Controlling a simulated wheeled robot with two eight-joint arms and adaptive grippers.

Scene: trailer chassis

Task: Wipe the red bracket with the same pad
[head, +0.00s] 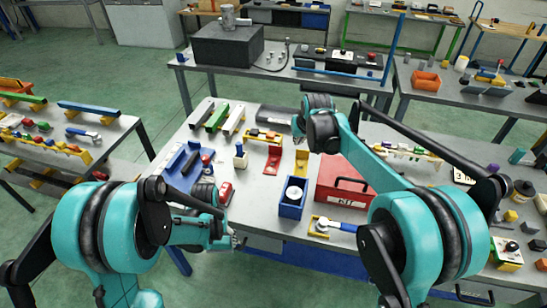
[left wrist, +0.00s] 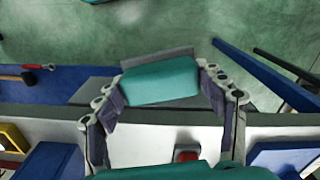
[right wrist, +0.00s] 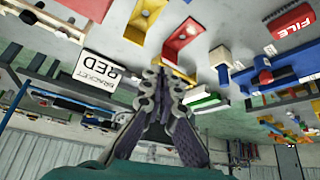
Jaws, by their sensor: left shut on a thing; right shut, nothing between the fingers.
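The red bracket (head: 272,160) stands on the middle of the grey table, left of a yellow bracket (head: 301,158). It also shows in the right wrist view (right wrist: 188,40), just beyond my right fingertips. My right gripper (right wrist: 165,74) is shut and empty; whether it touches the bracket I cannot tell. In the head view its fingers are hidden by my right wrist. My left gripper (head: 238,241) is at the table's front edge, well short of the bracket. In the left wrist view it (left wrist: 160,92) is shut on a teal pad with a grey backing (left wrist: 158,83).
A blue bin (head: 291,210) with a white round thing and a red KIT box (head: 330,196) stand right of my left gripper. A blue tray (head: 183,168) lies at the left. A RED BRACKET card (right wrist: 97,72) is near my right gripper. Bare table surrounds the red bracket's front.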

